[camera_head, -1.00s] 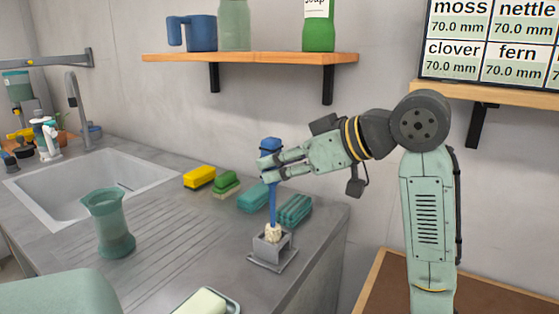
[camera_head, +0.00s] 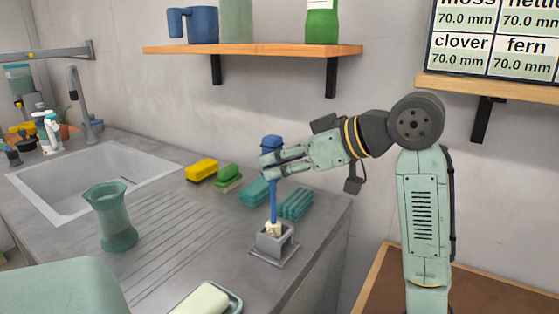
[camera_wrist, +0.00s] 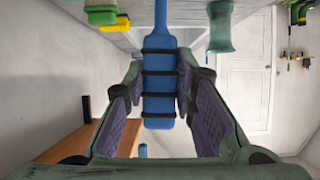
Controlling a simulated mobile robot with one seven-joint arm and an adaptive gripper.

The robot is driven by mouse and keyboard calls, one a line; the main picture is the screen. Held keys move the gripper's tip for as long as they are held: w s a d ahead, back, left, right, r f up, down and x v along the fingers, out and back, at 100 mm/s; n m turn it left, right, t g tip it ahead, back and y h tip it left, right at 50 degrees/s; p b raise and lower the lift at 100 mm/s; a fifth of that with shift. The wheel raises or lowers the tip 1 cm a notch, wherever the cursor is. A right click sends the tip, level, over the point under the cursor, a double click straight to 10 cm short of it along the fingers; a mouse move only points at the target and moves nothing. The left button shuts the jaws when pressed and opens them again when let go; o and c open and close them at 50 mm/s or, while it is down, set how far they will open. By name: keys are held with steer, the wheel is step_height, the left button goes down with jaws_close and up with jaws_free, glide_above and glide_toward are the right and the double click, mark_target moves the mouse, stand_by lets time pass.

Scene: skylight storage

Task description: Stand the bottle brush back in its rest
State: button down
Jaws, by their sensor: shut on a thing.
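The bottle brush (camera_head: 273,204) has a blue handle and a pale bristle head at its lower end. My gripper (camera_head: 270,162) is shut on its upper handle and holds it about upright. In the wrist view the blue ribbed grip of the brush (camera_wrist: 159,80) lies between my two finger pads. The rest (camera_head: 274,243) is a grey square holder on a flat base near the counter's right edge. The brush head is at the rest's opening, with its lower part hidden inside. I cannot tell whether it touches the bottom.
Two teal sponges (camera_head: 296,204) lie just behind the rest, with a green sponge (camera_head: 228,174) and a yellow sponge (camera_head: 201,171) further left. A green vase (camera_head: 113,215) and a soap dish (camera_head: 236,302) stand on the counter. A shelf (camera_head: 252,50) is above.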

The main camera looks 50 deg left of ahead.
steer(key=c, duration=1.6)
jaws_free()
steer(key=shift+w+f, duration=0.2)
steer(key=shift+c, duration=0.2)
steer(key=o, duration=0.4)
steer(key=shift+d+r, duration=0.1)
steer(key=shift+r, duration=0.05)
steer(key=shift+d+r, duration=0.1)
steer(key=shift+r, duration=0.05)
steer(key=p+v, duration=0.4)
steer(key=v, duration=0.3)
steer(key=shift+d+r, duration=0.15)
steer(key=shift+d, duration=0.2)
steer(key=shift+d, duration=0.1)
